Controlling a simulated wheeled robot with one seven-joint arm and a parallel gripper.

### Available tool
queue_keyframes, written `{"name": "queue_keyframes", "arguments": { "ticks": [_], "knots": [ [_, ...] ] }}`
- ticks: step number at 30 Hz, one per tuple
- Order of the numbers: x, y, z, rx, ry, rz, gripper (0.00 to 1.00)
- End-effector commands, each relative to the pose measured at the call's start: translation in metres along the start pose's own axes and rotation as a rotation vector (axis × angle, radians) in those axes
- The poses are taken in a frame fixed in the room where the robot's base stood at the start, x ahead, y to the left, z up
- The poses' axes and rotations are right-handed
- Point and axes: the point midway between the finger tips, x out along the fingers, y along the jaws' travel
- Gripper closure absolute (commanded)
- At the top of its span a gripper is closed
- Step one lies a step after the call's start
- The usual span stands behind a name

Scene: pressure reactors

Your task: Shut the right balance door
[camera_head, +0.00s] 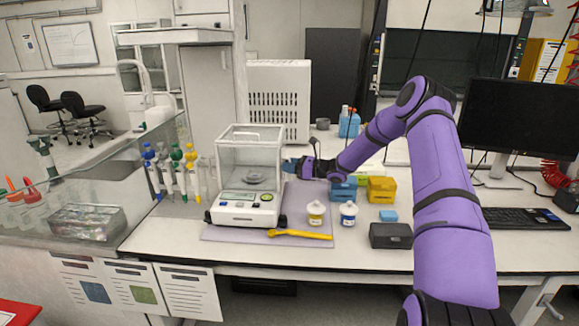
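The balance (245,208) stands on a grey mat (318,222) near the bench's front edge. Its clear glass draft shield (235,155) surrounds a round weighing pan (256,179). The right balance door is on the shield's right side, seen nearly edge-on; I cannot tell how far it is open. My gripper (290,164) is beside that right side, near the rear edge, reached from the right by my purple arm. It looks close to or touching the shield. Its fingers are small and partly hidden, so I cannot tell whether they are open or shut.
Two small jars (316,213) (348,213) and a yellow spatula (300,234) lie right and front of the balance. Blue and yellow boxes (381,190) sit below my forearm. A dark box (391,235) is farther right. Several pipettes (176,170) stand to the left.

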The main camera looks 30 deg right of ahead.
Motion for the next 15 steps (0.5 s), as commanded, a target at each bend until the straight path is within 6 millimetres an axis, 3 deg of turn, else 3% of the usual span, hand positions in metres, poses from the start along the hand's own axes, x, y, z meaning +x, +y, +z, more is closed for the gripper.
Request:
{"name": "queue_keyframes", "arguments": {
  "ticks": [8, 15],
  "knots": [
    [-0.010, -0.002, 0.000, 0.000, 0.001, -0.004, 0.66],
    [-0.051, -0.001, 0.000, 0.000, 0.001, -0.004, 0.66]
  ]
}}
